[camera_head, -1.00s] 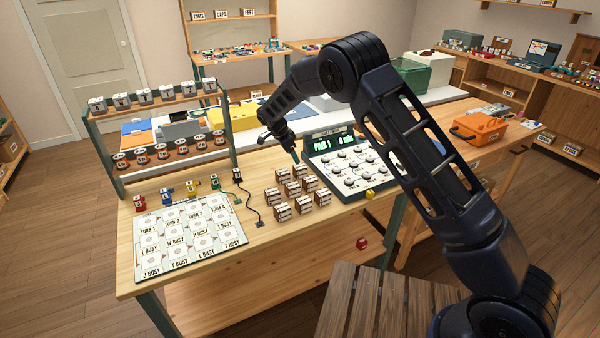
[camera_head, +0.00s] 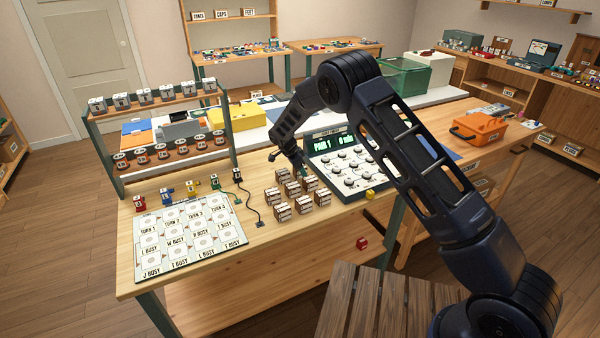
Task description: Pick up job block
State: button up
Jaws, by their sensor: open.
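Several small wooden blocks with dark tops and pale labels (camera_head: 283,212) stand in a tight cluster on the wooden workbench (camera_head: 185,275). Their print is too small to read, so I cannot tell which is the job block. My gripper (camera_head: 288,162) is open, above and at the back edge of the cluster. One finger reaches down by the rear right blocks; I cannot tell if it touches any. My gripper and its finger partly hide the back blocks.
A console with knobs and a green display (camera_head: 345,165) stands close right of the blocks. A printed board (camera_head: 190,238) and several colored pieces lie left. A black cable (camera_head: 252,205) runs beside the cluster.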

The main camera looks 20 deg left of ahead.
jog(key=c, duration=1.1)
jog(key=shift+r, duration=0.1)
